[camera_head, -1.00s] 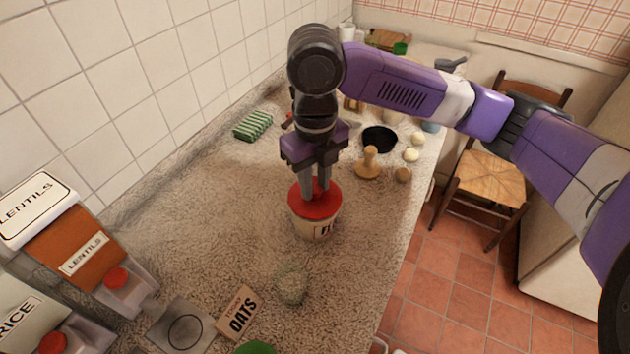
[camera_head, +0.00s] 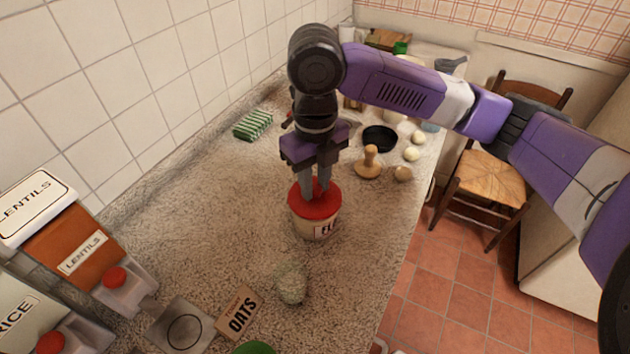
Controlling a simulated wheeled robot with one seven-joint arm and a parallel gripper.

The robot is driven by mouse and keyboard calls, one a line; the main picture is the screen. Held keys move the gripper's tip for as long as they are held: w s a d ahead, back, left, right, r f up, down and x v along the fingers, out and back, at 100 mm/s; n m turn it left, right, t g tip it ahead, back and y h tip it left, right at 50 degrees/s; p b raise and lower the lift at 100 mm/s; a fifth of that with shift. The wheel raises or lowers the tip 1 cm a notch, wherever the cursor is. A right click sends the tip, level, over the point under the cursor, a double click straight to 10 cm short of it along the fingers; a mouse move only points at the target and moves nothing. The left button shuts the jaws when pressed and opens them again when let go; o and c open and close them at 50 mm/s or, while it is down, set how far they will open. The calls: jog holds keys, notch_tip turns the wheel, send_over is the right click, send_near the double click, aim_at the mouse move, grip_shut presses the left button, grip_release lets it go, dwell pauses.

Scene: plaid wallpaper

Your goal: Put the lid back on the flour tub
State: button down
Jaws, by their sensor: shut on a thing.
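The flour tub (camera_head: 304,226) is a cream tub standing upright on the stone counter, with a partly visible label starting with "FL". The red lid (camera_head: 304,207) lies on top of the tub and covers its opening. From this angle I cannot tell whether it is pressed fully down. My gripper (camera_head: 316,194) points straight down over the lid, with its fingers closed on the lid's middle. The fingers hide the part that they hold.
A wooden stamp-like tool (camera_head: 369,163), a black bowl (camera_head: 379,138) and a green striped item (camera_head: 253,125) stand behind. Lentils dispenser (camera_head: 75,245) at left.

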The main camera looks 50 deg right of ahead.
dwell(0.4)
jog(key=c, duration=0.6)
grip_release()
jog(key=shift+r, duration=0.1)
jog(key=shift+r+p, duration=2.5)
jog(key=shift+r, duration=0.9)
grip_shut()
